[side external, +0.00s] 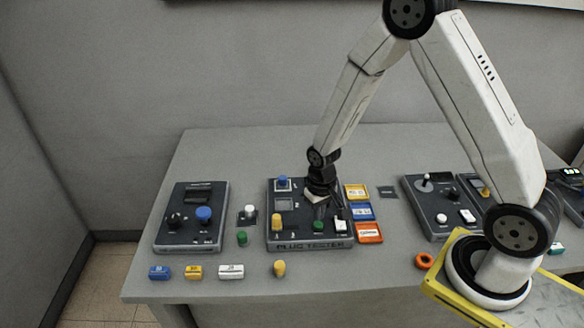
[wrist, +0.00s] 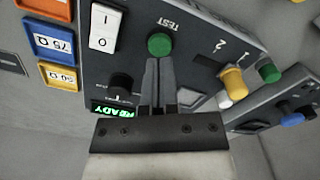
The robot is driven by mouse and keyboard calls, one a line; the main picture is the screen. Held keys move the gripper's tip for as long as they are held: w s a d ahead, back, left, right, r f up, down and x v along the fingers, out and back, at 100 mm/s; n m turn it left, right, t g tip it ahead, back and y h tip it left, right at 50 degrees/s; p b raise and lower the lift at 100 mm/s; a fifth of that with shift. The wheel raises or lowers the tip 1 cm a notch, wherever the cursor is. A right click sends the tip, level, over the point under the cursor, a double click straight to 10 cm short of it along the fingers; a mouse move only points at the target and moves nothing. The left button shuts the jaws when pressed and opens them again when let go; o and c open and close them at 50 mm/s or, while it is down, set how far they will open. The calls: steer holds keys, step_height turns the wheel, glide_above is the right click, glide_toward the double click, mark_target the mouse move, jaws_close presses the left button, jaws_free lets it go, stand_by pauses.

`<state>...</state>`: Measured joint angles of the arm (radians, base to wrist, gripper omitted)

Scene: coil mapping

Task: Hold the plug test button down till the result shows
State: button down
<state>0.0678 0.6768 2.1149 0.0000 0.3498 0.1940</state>
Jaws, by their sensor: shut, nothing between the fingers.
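The dark plug tester (side external: 312,243) stands in the middle of the table. Its green button (side external: 318,226), labelled TEST, also shows in the wrist view (wrist: 159,44) at the top centre. My gripper (side external: 317,200) is shut and empty, over the tester. In the wrist view, its fingertips (wrist: 158,63) lie right by the green button's lower edge; I cannot tell whether they touch it. My gripper partly hides the tester's middle in the side view.
A white rocker switch (wrist: 103,27), a black knob (wrist: 121,85) and a yellow plug (wrist: 232,83) stand on the tester near my fingers. Coloured trays (side external: 361,211) sit to its right. Other panels stand left (side external: 190,218) and right (side external: 440,208). Small blocks (side external: 231,271) lie in front.

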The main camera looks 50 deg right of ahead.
mark_target(318, 225)
steer(key=shift+f, duration=1.25)
stand_by(0.8)
stand_by(4.0)
steer(key=shift+r, duration=3.25)
steer(key=shift+r, duration=0.1)
